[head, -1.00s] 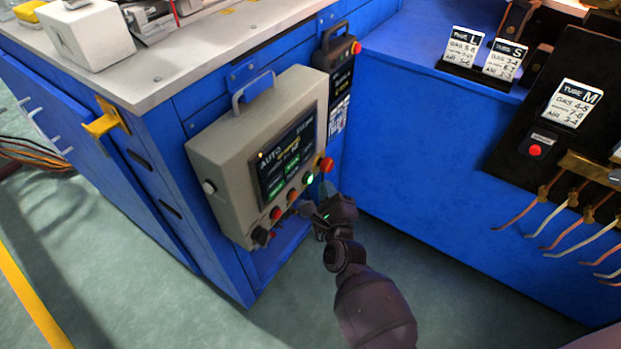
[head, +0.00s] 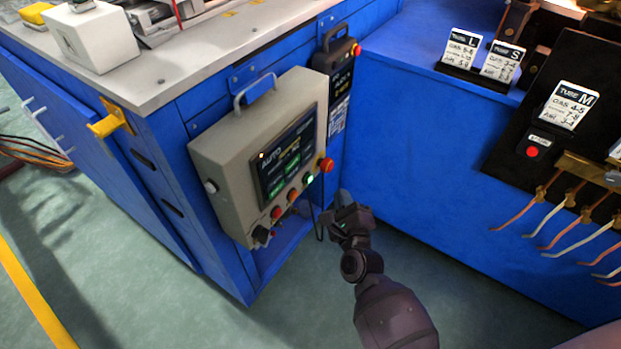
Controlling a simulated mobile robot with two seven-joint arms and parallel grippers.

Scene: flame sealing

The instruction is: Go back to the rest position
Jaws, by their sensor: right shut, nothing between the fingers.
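My right arm comes up from the bottom of the head view. My right gripper (head: 333,219) is shut and empty. It is in front of the blue bench, just right of and below the grey control box (head: 222,160), and appears apart from it. The box has a lit screen (head: 287,160) reading AUTO, a lit green button (head: 308,179) and a red knob (head: 327,165). My left gripper is not in view.
A blue bench with a pale top (head: 170,75) stands at the left, with a yellow bracket (head: 108,122). Green floor (head: 150,300) is free in front.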

